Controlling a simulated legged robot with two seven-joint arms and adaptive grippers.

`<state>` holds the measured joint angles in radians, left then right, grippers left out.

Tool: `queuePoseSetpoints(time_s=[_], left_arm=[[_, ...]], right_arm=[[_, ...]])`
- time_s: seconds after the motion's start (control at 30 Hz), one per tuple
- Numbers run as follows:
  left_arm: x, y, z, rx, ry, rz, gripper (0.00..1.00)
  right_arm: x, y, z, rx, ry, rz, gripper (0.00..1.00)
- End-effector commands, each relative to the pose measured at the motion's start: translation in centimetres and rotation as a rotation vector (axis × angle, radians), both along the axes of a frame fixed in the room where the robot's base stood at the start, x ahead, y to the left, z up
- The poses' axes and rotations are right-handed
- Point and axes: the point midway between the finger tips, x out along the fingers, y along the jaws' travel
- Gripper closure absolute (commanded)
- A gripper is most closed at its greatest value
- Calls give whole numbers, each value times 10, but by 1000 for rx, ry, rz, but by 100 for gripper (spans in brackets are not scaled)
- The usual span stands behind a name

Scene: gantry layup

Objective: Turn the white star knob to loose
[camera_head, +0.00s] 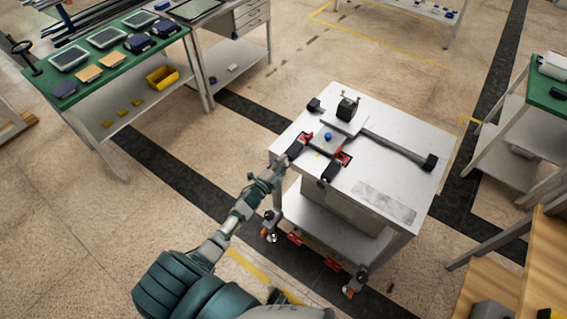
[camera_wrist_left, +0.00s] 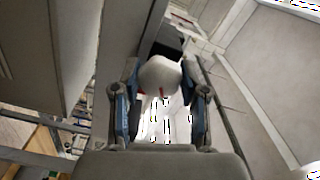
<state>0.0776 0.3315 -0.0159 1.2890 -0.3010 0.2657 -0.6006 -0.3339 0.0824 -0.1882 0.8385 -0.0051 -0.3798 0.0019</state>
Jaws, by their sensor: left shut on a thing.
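The white star knob (camera_wrist_left: 160,74) sits between the two fingers of my left gripper (camera_wrist_left: 160,88) in the left wrist view. The fingers are shut on its sides. A small red mark shows just below the knob, and its lobes are hard to make out. In the head view my left gripper (camera_head: 296,148) is at the left edge of the grey metal cart (camera_head: 392,190), beside the fixture there. The knob cannot be made out in that view. My right gripper is not in view.
On the cart are a blue round part (camera_head: 328,136), red and black clamp pieces (camera_head: 345,158), a black block (camera_head: 347,108) and a long dark bar (camera_head: 395,148). A green-topped bench (camera_head: 100,68) stands at the upper left. The cart's front right top is mostly clear.

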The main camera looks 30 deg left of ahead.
Motion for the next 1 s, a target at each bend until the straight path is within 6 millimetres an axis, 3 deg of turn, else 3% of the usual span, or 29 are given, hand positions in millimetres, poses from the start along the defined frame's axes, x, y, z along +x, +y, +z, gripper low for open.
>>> queuePoseSetpoints(time_s=[0.67,1.0], left_arm=[[1,5,0,-634,50,8,92],[0,4,-2,-891,72,7,92]], right_arm=[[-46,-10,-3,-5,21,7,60],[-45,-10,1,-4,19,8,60]])
